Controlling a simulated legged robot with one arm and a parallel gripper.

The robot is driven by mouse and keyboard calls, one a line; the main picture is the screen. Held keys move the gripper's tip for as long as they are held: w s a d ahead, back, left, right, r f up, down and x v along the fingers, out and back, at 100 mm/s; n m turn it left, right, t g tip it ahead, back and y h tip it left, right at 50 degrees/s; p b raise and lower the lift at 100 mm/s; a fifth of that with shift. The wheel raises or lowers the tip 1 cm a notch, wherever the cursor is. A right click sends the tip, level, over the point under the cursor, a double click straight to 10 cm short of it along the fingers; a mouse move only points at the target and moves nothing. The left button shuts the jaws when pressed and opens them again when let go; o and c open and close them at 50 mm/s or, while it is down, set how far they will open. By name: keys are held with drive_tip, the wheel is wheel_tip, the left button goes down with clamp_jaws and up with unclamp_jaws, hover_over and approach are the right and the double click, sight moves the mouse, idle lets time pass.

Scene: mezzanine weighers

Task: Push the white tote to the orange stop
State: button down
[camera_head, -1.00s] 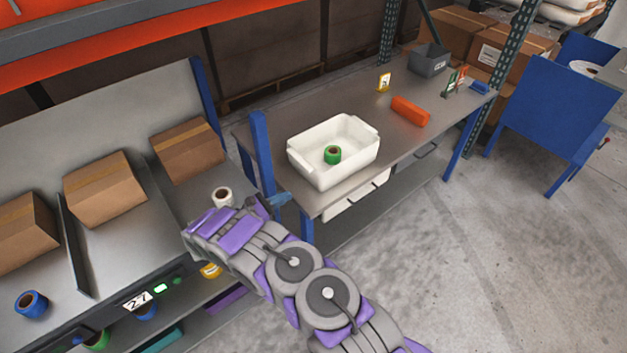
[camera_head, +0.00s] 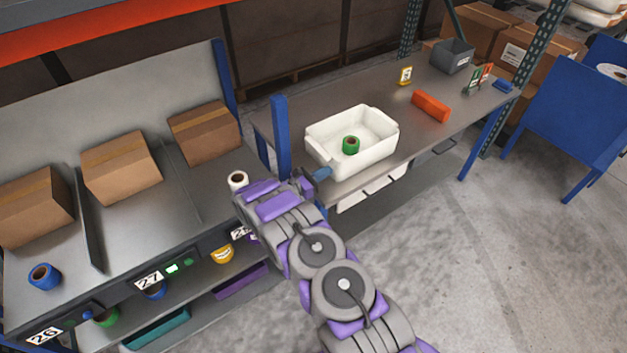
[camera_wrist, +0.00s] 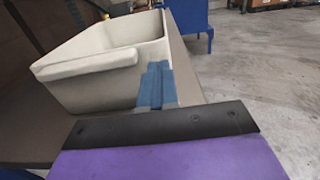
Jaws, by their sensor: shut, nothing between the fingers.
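The white tote (camera_head: 338,164) stands upright on the grey bench (camera_head: 395,156), near its left end. A green tape roll (camera_head: 350,145) lies inside it. The orange stop (camera_head: 430,105) is a block on the same bench, to the right of the tote with a gap of bare bench between. My gripper (camera_head: 322,174) is shut and empty, with its blue fingertips at the tote's near left end. In the wrist view, the shut fingers (camera_wrist: 156,84) overlap the tote's wall (camera_wrist: 95,93) below the rim. I cannot tell whether they touch it.
A blue post (camera_head: 281,137) rises at the bench's left end, close to my gripper. Left, a weighing counter holds boxes (camera_head: 121,168) and tape rolls (camera_head: 237,180).

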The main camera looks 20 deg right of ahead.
drive_tip(key=shift+s+x, duration=0.2)
drive_tip(key=shift+x, duration=1)
